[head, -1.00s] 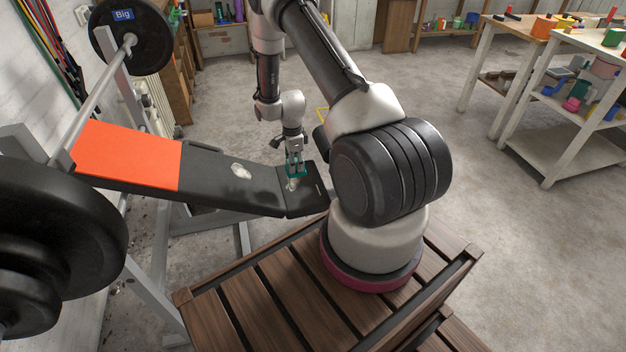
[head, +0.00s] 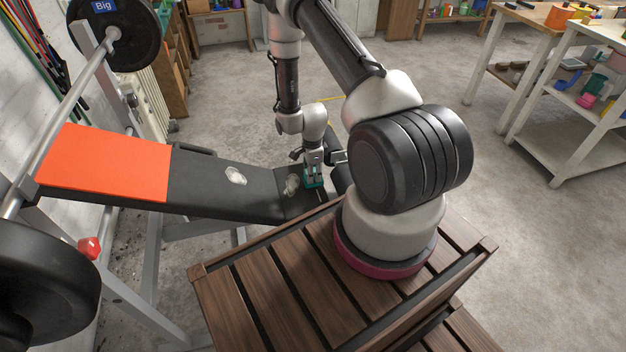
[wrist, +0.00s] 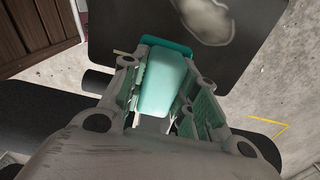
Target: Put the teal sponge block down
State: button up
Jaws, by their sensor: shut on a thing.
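The teal sponge block (head: 314,183) is at the right end of the black padded bench (head: 205,183), beside a pale smudge (head: 292,184). My gripper (head: 313,170) points down and is shut on it. In the wrist view the block (wrist: 163,84) sits between the two fingers of the gripper (wrist: 172,76), its far end sticking out past them. Part of the bench pad (wrist: 130,25) shows beyond the block. Whether the block touches the pad cannot be told.
An orange mat (head: 105,165) covers the bench's left part; a second pale smudge (head: 236,176) lies mid-bench. A barbell plate (head: 40,270) stands at the left. A slatted wooden platform (head: 270,290) is in front. Workbenches with shelves (head: 570,150) stand at the right.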

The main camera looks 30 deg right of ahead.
jog(key=shift+f, duration=1.7)
jog(key=shift+f, duration=0.2)
jog(key=o, duration=0.9)
